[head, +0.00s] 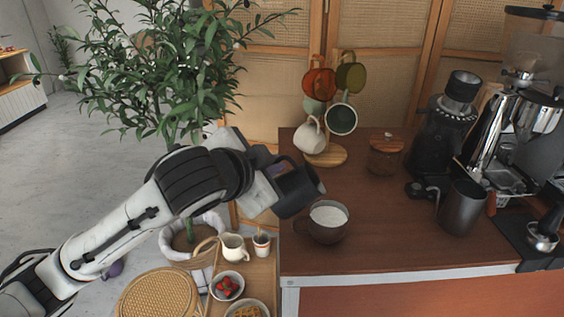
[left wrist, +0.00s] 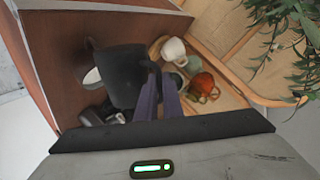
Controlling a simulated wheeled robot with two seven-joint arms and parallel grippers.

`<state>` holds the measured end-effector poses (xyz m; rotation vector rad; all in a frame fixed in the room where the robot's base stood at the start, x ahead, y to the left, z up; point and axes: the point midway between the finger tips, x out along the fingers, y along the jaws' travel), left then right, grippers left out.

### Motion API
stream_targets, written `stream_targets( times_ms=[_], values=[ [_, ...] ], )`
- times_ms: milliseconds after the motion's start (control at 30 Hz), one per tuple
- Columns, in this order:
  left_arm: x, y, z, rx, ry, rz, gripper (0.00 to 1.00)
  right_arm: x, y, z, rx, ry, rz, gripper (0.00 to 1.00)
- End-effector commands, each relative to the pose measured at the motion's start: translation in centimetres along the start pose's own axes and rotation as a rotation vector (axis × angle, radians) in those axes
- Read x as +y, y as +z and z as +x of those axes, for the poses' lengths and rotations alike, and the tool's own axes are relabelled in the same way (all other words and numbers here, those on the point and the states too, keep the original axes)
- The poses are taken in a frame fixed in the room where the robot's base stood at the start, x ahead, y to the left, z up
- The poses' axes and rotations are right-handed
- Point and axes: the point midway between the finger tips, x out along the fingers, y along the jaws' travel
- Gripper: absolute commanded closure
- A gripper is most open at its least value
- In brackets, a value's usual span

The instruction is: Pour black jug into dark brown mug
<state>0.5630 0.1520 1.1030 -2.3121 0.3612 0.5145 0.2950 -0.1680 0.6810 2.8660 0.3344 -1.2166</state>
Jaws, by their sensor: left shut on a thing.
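My left gripper (head: 272,178) is shut on the black jug (head: 297,190) and holds it in the air at the left edge of the cart top. The mug stands upright with a pale white surface inside. In the left wrist view, the fingers (left wrist: 158,97) grip the jug (left wrist: 122,75), which hides most of the mug. The white inside of the mug (left wrist: 92,77) shows beside it. I cannot see a stream from the jug.
A mug tree (head: 327,156) with several hanging mugs and a lidded jar (head: 385,155) stand behind. A dark metal pitcher (head: 462,208), a grinder (head: 447,125) and the coffee machine are at right. A lower shelf with a cream pitcher (head: 234,248) is at left. The cart's front middle is clear.

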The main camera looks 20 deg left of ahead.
Motion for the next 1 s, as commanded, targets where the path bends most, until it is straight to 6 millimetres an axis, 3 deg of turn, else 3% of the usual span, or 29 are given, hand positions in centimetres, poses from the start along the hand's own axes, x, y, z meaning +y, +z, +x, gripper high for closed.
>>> stream_targets(
  times_ms=[33, 400, 600, 1000],
  values=[
    [0.3, 0.6, 0.3, 0.014, -0.003, -0.016, 1.0, 0.1, 0.9, 0.9, -0.001, 0.0, 0.0, 0.62],
    [0.1, 1.7, 0.2, 0.082, 0.001, -0.108, 1.0, 0.4, 3.5, 3.6, -0.001, 0.001, -0.001, 0.62],
    [0.5, 3.3, 0.4, 0.19, 0.009, -0.26, 1.0, 0.5, 5.5, 5.8, -0.009, -0.001, -0.01, 0.62],
    [0.6, 4.3, 0.6, 0.432, 0.023, -0.589, 1.0, -1.0, 6.4, 8.7, 0.02, -0.032, -0.024, 0.62]
  ],
)
